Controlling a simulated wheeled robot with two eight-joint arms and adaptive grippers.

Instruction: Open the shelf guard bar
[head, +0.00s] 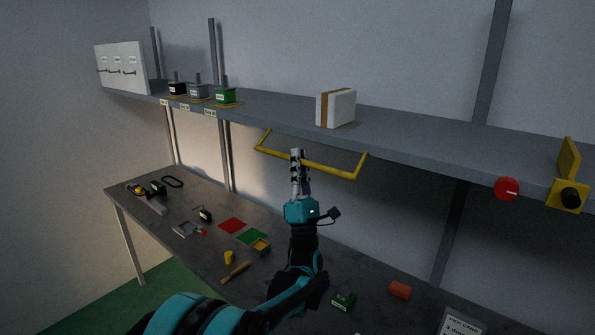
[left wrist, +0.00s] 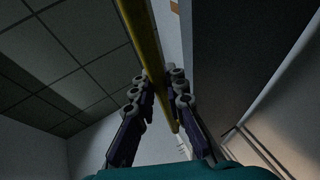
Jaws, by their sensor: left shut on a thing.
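The yellow shelf guard bar (head: 330,171) hangs at the front of the grey shelf (head: 420,132), below its edge. A short yellow arm at each end joins it to the shelf. My left gripper (head: 297,156) reaches up from below and is shut on the bar, left of its middle. In the left wrist view the bar (left wrist: 141,35) runs down between the fingers of my left gripper (left wrist: 164,82). My right gripper is not in view.
A white box with a brown stripe (head: 335,108) stands on the shelf above the bar. Small blocks, one green (head: 225,96), sit further left. A red button (head: 507,188) and a yellow switch (head: 568,195) are at the right. The bench (head: 185,208) below holds several small parts.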

